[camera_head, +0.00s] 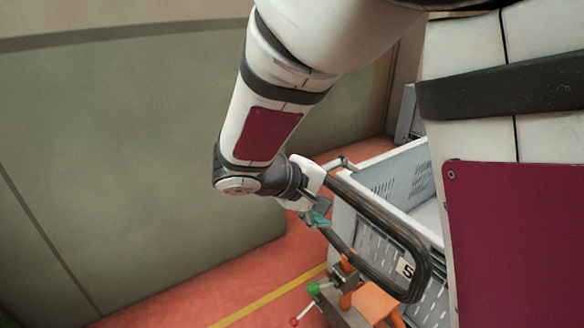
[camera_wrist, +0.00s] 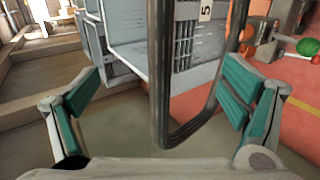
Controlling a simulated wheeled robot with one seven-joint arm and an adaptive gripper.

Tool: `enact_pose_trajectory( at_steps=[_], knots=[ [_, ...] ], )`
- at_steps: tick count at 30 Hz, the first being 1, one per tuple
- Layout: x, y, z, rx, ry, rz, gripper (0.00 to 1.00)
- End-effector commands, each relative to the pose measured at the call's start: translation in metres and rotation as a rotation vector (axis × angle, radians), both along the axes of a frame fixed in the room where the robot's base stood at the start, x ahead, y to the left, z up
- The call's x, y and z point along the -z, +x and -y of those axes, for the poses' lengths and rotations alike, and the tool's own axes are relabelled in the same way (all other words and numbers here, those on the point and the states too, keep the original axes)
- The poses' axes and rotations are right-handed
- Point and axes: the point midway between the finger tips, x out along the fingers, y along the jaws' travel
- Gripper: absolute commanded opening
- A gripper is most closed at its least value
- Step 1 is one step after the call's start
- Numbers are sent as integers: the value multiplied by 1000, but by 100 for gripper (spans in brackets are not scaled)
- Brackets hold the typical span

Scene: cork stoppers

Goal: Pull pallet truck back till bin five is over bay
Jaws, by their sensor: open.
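The pallet truck's black loop handle (camera_head: 418,262) stands in front of a grey bin (camera_head: 380,172) with a "5" label (camera_head: 405,268). An orange part of the truck (camera_head: 372,302) shows below. The "5" label (camera_wrist: 206,11) shows at the top there. I cannot make out the bay; my body hides the bin's right side.
A yellow line (camera_head: 268,298) crosses the red floor (camera_head: 240,285). A grey-green wall or panel (camera_head: 120,150) stands on the left. Green and red knobs (camera_head: 313,288) stick out beside the truck, and the green knob also shows in the wrist view (camera_wrist: 307,46).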

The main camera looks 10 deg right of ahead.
Motion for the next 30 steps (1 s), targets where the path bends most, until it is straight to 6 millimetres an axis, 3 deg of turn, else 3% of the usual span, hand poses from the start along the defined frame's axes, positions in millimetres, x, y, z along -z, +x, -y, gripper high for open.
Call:
enact_pose_trajectory(
  at_steps=[15,29,30],
  knots=[
    [33,19,44,0,0,0,92],
    [36,20,49,-1,1,0,92],
    [36,20,49,-1,1,0,83]
  ],
)
